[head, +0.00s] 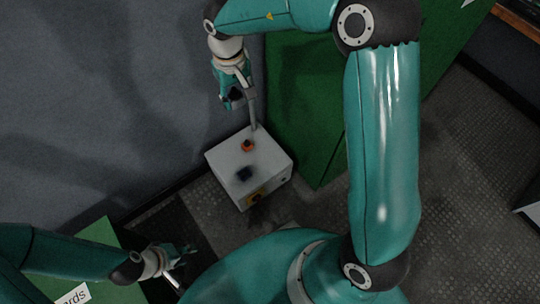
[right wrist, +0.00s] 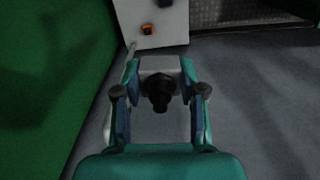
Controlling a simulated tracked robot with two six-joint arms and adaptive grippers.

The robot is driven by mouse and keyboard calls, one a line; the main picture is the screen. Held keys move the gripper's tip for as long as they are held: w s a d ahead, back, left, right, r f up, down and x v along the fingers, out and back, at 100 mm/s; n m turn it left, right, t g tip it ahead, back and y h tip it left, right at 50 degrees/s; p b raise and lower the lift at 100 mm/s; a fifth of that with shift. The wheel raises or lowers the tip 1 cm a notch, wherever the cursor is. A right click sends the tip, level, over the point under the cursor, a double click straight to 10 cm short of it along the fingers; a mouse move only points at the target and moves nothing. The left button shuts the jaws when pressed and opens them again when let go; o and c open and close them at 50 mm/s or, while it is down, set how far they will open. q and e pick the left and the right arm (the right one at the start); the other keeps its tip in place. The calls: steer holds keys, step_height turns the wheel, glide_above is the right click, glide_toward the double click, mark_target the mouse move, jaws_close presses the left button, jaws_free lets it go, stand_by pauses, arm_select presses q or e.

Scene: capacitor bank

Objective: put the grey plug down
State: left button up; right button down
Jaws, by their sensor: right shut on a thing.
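My right gripper (head: 238,101) is up near the grey wall, above and behind a white box (head: 222,160). In the right wrist view its two fingers (right wrist: 160,94) are shut on the grey plug (right wrist: 160,64), a pale grey body with a black round part facing the camera. The plug is held in the air, and the fingers hide its sides. In the head view the plug is hard to make out. My left gripper (head: 178,259) is low at the left, well away from the plug; its fingers are too small to read.
A green surface (head: 97,236) lies at lower left. Dark floor is free at right.

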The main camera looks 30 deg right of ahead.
steer(key=shift+w+a, duration=0.1)
steer(key=shift+a, duration=0.05)
steer(key=shift+f, duration=0.3)
steer(key=d+f+m+b, duration=0.2)
steer(key=d+f+m, duration=0.4)
steer(key=f, duration=0.5)
steer(key=m+b, duration=0.7)
steer(key=b, duration=0.2)
glide_above(273, 160)
step_height(273, 160, down, 27)
steer(key=shift+r, duration=0.1)
steer(key=shift+f+b, duration=1.1)
steer(key=shift+f, duration=1.35)
steer(key=shift+r, duration=0.1)
steer(key=shift+n, duration=0.3)
